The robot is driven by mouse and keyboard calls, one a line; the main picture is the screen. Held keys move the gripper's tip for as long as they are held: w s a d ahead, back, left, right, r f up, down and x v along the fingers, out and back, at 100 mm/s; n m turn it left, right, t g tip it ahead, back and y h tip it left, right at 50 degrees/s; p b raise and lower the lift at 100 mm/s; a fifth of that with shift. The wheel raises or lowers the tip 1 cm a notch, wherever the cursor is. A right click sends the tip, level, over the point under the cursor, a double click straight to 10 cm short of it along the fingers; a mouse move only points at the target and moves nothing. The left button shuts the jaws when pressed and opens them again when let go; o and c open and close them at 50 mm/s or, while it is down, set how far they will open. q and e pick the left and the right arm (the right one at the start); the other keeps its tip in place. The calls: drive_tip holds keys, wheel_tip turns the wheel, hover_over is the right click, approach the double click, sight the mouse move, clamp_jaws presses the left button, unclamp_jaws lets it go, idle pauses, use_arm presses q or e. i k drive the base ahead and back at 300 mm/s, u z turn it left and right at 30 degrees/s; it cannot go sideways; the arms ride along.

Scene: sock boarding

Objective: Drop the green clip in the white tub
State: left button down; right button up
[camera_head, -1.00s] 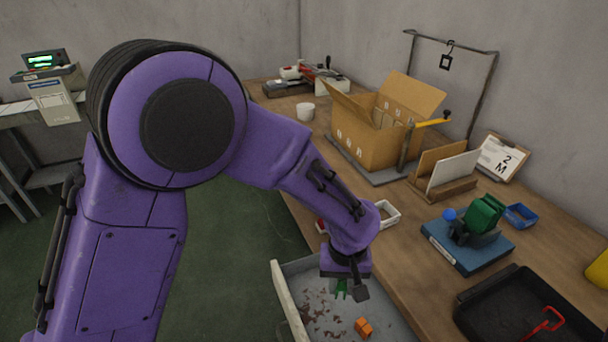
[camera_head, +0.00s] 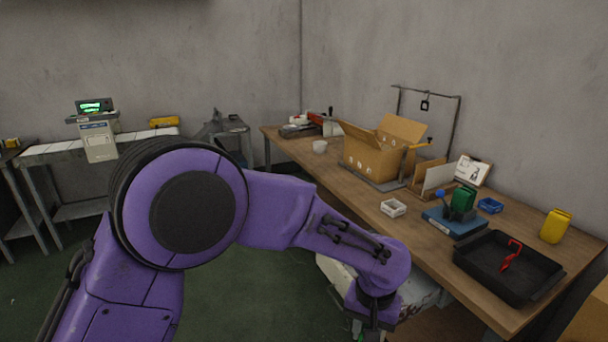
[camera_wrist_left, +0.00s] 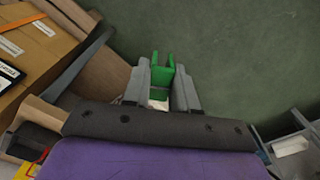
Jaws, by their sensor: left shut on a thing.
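My left gripper (camera_wrist_left: 162,88) is shut on the green clip (camera_wrist_left: 163,75), with the clip between its grey fingers above the green floor. In the head view its fingertips are mostly hidden below my purple wrist. A round white tub (camera_head: 320,146) stands at the far end of the wooden table, left of the cardboard box. A small rectangular white container (camera_head: 393,207) sits near the table's front edge. The gripper is low in front of the table, apart from both. A white patch under the clip in the wrist view is unclear. My right gripper is not in view.
The wooden table (camera_head: 352,187) carries an open cardboard box (camera_head: 372,157), a blue base (camera_head: 453,224) with a green block, and a black tray (camera_head: 490,268) holding a red clip (camera_head: 511,254). A pale bin below the gripper is partly hidden. Table space between tub and white container is clear.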

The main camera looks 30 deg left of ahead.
sight(318, 151)
drive_tip(key=k, duration=0.4)
drive_tip(key=u, duration=1.5)
drive_tip(key=i, duration=4)
drive_tip(key=z, duration=2.1)
